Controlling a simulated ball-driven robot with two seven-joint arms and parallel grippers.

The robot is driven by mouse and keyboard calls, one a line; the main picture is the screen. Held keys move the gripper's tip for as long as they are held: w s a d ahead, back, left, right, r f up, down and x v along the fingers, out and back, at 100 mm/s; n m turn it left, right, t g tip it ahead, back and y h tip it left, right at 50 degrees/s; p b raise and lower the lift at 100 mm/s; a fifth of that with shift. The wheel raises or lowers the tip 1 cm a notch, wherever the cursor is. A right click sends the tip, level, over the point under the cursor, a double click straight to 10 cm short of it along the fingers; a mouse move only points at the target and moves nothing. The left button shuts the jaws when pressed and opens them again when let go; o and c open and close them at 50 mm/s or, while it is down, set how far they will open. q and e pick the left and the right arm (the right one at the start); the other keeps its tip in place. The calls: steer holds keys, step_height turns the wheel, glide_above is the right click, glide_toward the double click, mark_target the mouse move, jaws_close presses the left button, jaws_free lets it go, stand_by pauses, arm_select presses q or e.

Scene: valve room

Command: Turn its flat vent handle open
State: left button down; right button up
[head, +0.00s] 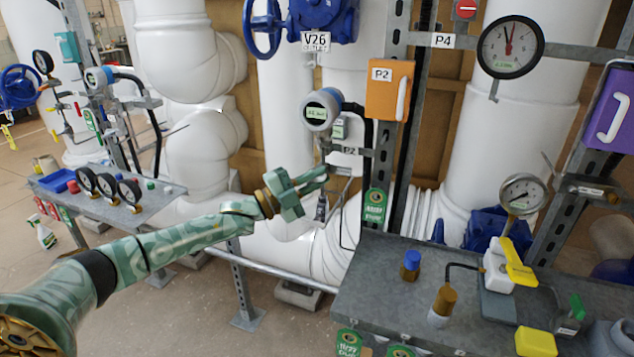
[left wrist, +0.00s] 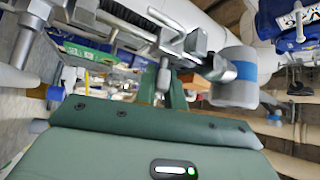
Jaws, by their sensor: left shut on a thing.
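A small flat metal handle (head: 341,171) sticks out at the lower side of the block. My left gripper (head: 322,173) reaches in from the left and is shut at this handle; the fingers hide most of the grip. In the left wrist view the green fingers (left wrist: 176,96) meet the metal fittings below the grey housing with a blue band (left wrist: 236,75). The handle's angle is hard to read. My right gripper is out of view.
An orange box (head: 389,90) marked P2 is right of the transmitter. A grey bench (head: 385,290) with fittings stands at lower right, and a gauge bench (head: 120,213) at left. White pipes are close behind. Floor is free at lower middle.

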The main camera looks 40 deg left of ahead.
arm_select(q)
steer(key=n+t+y, duration=0.1)
steer(key=n+t, duration=0.2)
steer(key=n, duration=0.1)
steer(key=shift+f, duration=0.2)
steer(key=n+t+y, duration=0.1)
steer(key=n, duration=0.2)
steer(key=n+t+y, duration=0.2)
steer(key=n, duration=0.1)
steer(key=shift+d+b, duration=0.1)
steer(key=shift+b, duration=0.2)
steer(key=n+t+y, duration=0.1)
steer(key=n+y, duration=0.2)
steer(key=n+t+y, duration=0.1)
steer(key=n+y, duration=0.2)
steer(key=n, duration=0.1)
steer(key=shift+r, duration=0.1)
steer(key=shift+n+y+p, duration=0.3)
steer(key=shift+n+y, duration=2.5)
steer(key=shift+y, duration=0.1)
steer(key=shift+n+y, duration=0.5)
steer(key=shift+n, duration=0.1)
steer(key=c, duration=1.5)
jaws_free()
steer(key=v, duration=1.6)
steer(key=shift+s+d+r, duration=0.1)
steer(key=shift+s, duration=0.2)
